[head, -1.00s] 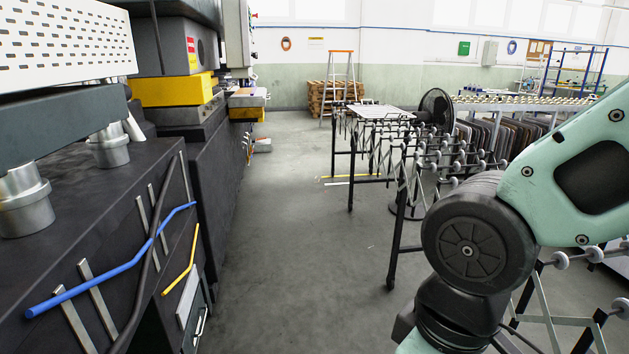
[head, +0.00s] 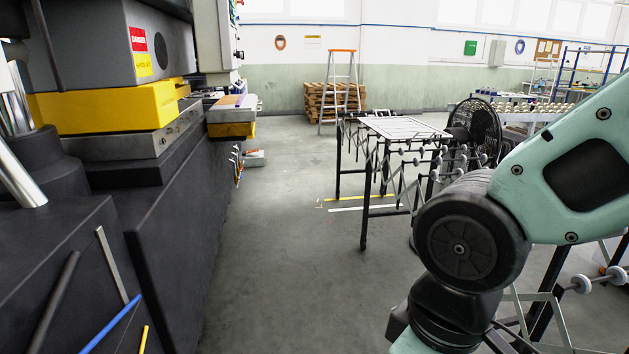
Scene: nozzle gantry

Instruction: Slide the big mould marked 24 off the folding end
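No mould with a readable 24 shows in the head view. The folding roller conveyor (head: 399,172), with black legs and lattice sides, stands right of the aisle. A flat pale panel (head: 405,128) lies on its far end; I cannot read any mark on it. My gripper is out of view; only mint and black links of my arm show at the right, hiding part of the conveyor.
A dark press with a yellow block (head: 105,108) lines the left side. A black fan (head: 474,130) stands beside the conveyor. A stepladder (head: 341,88) and pallets (head: 321,102) are at the back. The grey floor (head: 285,230) between is clear.

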